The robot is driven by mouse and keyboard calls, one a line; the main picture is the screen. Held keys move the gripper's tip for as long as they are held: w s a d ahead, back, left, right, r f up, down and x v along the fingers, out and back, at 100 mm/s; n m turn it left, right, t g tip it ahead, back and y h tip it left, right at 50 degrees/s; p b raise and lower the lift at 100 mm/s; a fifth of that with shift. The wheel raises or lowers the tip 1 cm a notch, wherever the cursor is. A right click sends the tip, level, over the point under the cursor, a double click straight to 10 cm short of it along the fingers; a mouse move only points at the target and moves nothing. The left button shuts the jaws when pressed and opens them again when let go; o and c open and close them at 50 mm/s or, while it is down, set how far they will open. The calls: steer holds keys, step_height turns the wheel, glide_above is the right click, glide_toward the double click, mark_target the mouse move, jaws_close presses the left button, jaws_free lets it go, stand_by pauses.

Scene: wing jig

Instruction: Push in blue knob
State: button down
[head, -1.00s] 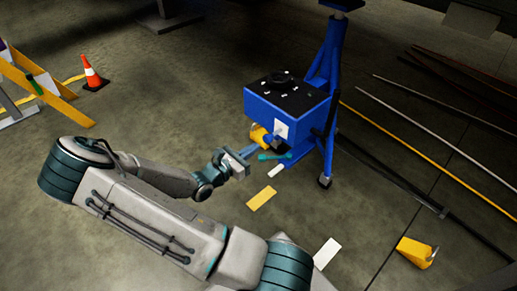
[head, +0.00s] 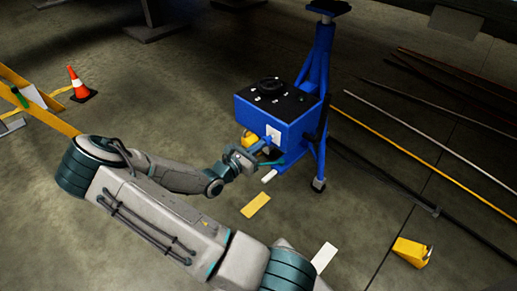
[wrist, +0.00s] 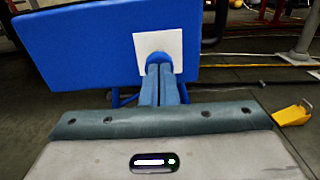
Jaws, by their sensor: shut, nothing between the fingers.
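The blue box (head: 285,135) with a black top stands on a blue stand, and a white square plate (head: 276,132) is on its near face. In the wrist view the plate (wrist: 181,45) shows straight ahead, with the rounded blue knob (wrist: 158,57) on it. My gripper (wrist: 159,70) is shut and empty, its two fingers side by side and pointing at the knob. The fingertips overlap the knob's lower part, and I cannot tell whether they touch it. In the head view my gripper (head: 267,144) is close to the plate and the knob is hidden or too small to make out.
A yellow object (head: 249,138) is beside the box's lower left. A yellow strip (head: 256,205) and white strips lie on the floor. Long rods (head: 420,145) lie to the right, near a yellow wedge (head: 410,251). An orange cone (head: 79,86) stands far left.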

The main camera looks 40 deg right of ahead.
steer(key=shift+w+d+r, duration=0.1)
steer(key=shift+d, duration=0.2)
steer(key=shift+a+r, duration=0.1)
steer(key=s+a+p, duration=0.2)
steer(key=a+p, duration=0.2)
steer(key=a, duration=1)
steer(key=shift+f+p, duration=0.2)
steer(key=shift+p, duration=0.1)
steer(key=shift+a, duration=0.1)
